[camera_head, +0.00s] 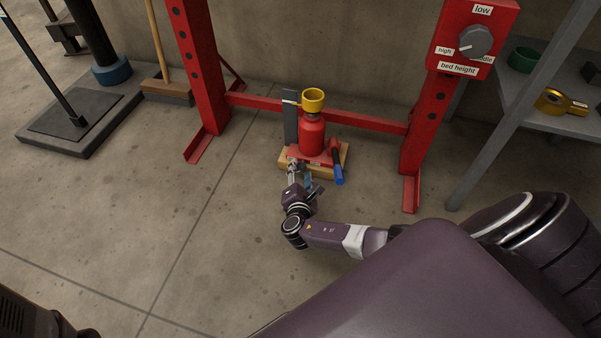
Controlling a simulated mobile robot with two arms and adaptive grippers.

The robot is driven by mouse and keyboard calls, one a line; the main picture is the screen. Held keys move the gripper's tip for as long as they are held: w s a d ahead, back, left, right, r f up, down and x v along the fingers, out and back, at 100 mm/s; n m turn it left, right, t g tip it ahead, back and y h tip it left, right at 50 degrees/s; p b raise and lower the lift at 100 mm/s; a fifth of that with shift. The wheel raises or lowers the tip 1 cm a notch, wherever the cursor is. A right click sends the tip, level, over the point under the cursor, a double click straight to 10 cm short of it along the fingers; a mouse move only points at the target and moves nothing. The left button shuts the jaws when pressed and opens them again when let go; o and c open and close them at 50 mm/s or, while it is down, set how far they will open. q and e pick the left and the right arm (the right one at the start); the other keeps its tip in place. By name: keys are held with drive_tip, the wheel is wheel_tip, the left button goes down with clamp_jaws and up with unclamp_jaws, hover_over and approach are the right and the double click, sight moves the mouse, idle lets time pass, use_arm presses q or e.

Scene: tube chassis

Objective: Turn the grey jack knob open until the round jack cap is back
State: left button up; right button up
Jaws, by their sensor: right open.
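The red bottle jack (311,137) stands upright on a wooden board (345,155) on the floor, between the red press posts. My right gripper (300,172) is open, low at the front of the jack base. The grey jack knob cannot be made out clearly; my gripper's fingers cover that part of the base. I cannot tell whether the fingers touch anything. My left gripper is not in view.
A dark upright plate (290,115) stands just behind the jack at left. A red crossbar (372,120) runs behind it. The right post carries a bed-height dial (475,42). A grey shelf (545,118) stands at right.

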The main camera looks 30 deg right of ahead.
drive_tip(key=shift+w+d, duration=0.1)
drive_tip(key=shift+c, duration=0.7)
clamp_jaws()
